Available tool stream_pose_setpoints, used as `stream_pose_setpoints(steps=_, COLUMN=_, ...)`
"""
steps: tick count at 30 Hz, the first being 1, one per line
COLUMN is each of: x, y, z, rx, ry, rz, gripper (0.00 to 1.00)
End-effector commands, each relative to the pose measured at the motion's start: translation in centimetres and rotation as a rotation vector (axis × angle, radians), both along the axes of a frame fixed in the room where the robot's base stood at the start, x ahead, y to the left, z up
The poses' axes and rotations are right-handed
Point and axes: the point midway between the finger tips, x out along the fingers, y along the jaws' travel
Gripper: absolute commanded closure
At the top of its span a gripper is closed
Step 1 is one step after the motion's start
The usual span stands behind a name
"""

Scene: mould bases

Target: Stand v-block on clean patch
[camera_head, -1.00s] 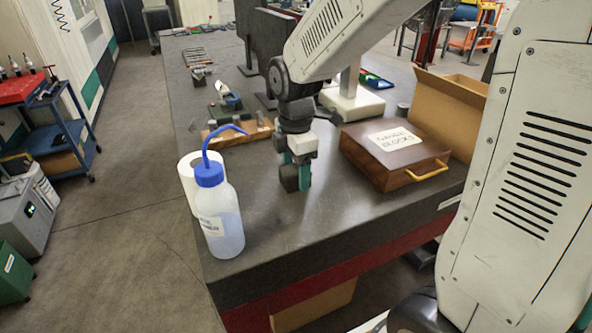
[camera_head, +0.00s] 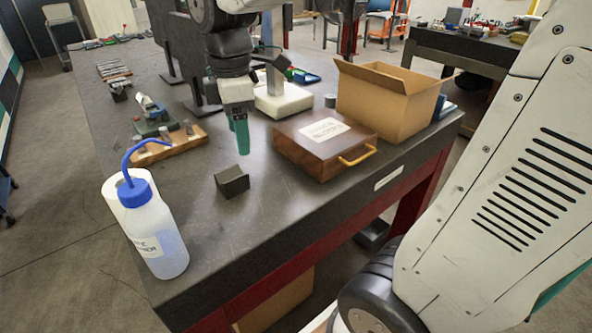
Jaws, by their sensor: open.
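The v-block (camera_head: 232,181) is a small dark block with a V-shaped notch. It stands on the dark table top (camera_head: 262,215), in front of the wooden box and right of the wash bottle. My gripper (camera_head: 240,136) has green fingertips and is open. It is above and behind the v-block, apart from it, and holds nothing. I cannot make out a marked edge of a clean patch; the dark surface around the block looks bare.
A wash bottle (camera_head: 152,228) with a blue cap stands beside a white roll (camera_head: 117,197) at the left. A wooden gauge-block box (camera_head: 297,158) and an open cardboard box (camera_head: 379,106) are right. A wooden rack (camera_head: 178,150) lies behind. The front table area is clear.

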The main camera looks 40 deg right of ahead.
Motion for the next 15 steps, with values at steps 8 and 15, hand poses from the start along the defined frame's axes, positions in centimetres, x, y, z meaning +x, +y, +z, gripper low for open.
stream_pose_setpoints(steps=8, x=-12.1, y=-1.7, z=-0.3, rx=0.043, ry=-0.063, rz=-0.806, gripper=0.33)
stream_pose_setpoints(steps=15, x=-17.0, y=-2.2, z=-2.1, rx=0.079, ry=-0.082, rz=-1.212, gripper=0.33)
